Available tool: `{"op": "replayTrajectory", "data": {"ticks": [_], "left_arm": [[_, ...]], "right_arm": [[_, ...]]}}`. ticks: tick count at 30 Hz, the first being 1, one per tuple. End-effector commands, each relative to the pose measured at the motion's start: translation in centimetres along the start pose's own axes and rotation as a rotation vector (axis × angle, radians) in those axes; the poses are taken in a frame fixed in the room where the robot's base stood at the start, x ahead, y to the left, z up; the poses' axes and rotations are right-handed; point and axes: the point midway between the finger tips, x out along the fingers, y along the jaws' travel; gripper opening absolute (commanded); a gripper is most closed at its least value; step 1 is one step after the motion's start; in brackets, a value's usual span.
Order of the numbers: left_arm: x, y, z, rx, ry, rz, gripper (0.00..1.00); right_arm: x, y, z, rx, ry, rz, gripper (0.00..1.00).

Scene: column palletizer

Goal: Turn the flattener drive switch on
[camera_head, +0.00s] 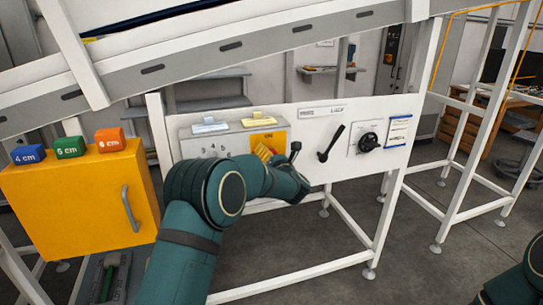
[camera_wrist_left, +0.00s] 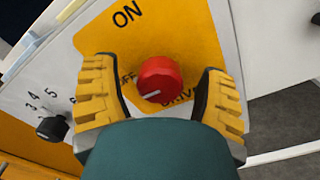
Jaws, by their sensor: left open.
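The flattener drive switch is a red round knob (camera_wrist_left: 159,80) on a yellow plate (camera_wrist_left: 190,30) marked ON, OFF and DRIVE in the left wrist view. Its white mark points to the picture's lower left. My left gripper (camera_wrist_left: 157,76) is open, with one yellow finger on each side of the knob and visible gaps between. I cannot tell how far the fingertips stand from the plate. In the head view the yellow plate (camera_head: 270,136) shows on the white panel, and my left gripper (camera_head: 266,153) covers the knob. My right gripper is out of view.
A black lever (camera_head: 331,143) and a black rotary knob (camera_head: 369,142) are right of the plate. A numbered scale with a black knob (camera_wrist_left: 52,129) sits beside it. An orange cabinet (camera_head: 82,200) carries blue, green and orange blocks. A sloping conveyor frame (camera_head: 220,47) runs above.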

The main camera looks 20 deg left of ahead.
Motion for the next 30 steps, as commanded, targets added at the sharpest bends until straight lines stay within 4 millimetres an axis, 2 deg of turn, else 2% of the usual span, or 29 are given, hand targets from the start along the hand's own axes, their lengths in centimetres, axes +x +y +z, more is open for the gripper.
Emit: {"op": "replayTrajectory", "data": {"ticks": [6,7,11,12,13,23,30], "left_arm": [[0.04,0.01,-0.03,0.0,0.0,0.0,0.72],[0.04,0.01,-0.03,0.0,0.0,0.0,0.7],[0.03,0.02,-0.02,0.0,0.0,0.0,0.24],[0.03,0.02,-0.03,0.0,0.0,0.0,0.1],[0.02,0.02,-0.02,0.0,0.0,0.0,0.03],[0.02,0.01,-0.05,0.029,0.0,0.001,0.03],[0.01,-0.02,-0.1,0.153,0.0,0.001,0.03]], "right_arm": [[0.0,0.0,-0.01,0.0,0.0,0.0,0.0],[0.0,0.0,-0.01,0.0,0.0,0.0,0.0],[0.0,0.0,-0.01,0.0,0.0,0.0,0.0],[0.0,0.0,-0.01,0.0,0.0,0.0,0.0],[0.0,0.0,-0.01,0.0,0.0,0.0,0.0],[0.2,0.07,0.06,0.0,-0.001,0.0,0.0],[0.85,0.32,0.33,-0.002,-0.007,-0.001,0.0]]}}
